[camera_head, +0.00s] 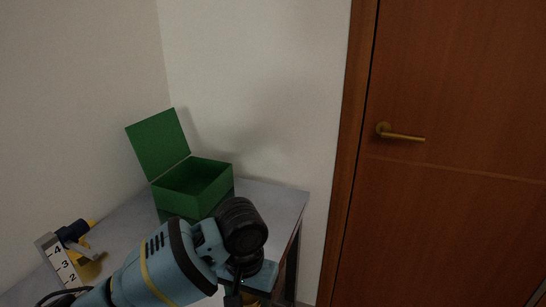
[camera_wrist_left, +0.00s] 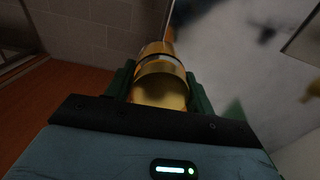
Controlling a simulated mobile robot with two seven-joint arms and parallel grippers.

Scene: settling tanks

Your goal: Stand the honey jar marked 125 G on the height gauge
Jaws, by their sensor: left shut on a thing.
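My left gripper (camera_wrist_left: 160,88) is shut on a golden jar (camera_wrist_left: 162,85) in the left wrist view. The jar sits between the two dark green fingers and has a pale band; no marking on it can be read, so I cannot tell if it is the 125 G one. In the head view my left arm reaches over the table's front right part, and its wrist hides most of the gripper and jar. The height gauge (camera_head: 64,268), a pale upright scale with 4, 3 and 2 on it, stands at the lower left. My right gripper is not in view.
A green box (camera_head: 206,188) with its lid open stands at the back of the grey table (camera_head: 276,200). A dark blue and yellow object (camera_head: 74,232) and a yellow shape (camera_head: 90,271) are by the gauge. A wooden door (camera_head: 460,200) is at right.

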